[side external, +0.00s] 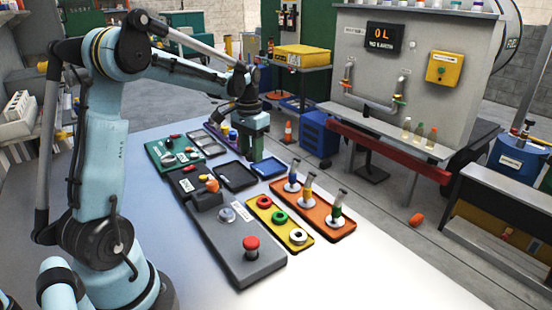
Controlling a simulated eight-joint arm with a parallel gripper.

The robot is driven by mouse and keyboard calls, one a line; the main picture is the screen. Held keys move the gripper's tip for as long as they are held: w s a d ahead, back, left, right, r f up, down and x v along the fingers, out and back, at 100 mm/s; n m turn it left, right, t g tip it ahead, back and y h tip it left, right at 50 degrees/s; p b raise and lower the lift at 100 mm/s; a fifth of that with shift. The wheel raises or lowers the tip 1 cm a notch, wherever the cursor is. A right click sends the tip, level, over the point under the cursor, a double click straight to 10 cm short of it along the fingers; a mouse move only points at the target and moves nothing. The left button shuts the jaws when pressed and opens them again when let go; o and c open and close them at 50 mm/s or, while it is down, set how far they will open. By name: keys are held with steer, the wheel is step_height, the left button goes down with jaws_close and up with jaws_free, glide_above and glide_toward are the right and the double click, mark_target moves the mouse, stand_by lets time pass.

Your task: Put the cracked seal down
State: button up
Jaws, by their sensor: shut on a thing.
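My gripper (256,152) points down at the far end of the worktable, just behind an empty black tray (238,178) and left of a small blue tray (268,167). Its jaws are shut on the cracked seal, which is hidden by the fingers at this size. I cannot tell whether the fingertips touch the table. A yellow tray (252,204) nearer the camera holds a red ring (264,202), a green ring (280,217) and a pale metal ring (298,236).
An orange tray (325,232) holds three upright nozzle-like pieces. A grey panel (240,262) carries a red button (251,243). A green tray (157,157) holds small parts. The table's near right is clear; an orange object (416,220) lies on the floor.

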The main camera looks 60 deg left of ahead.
glide_above(234, 176)
step_height(234, 176, down, 6)
steer(key=shift+r, duration=0.15)
steer(key=shift+f, duration=1.95)
steer(key=shift+f, duration=0.15)
steer(key=o, duration=1)
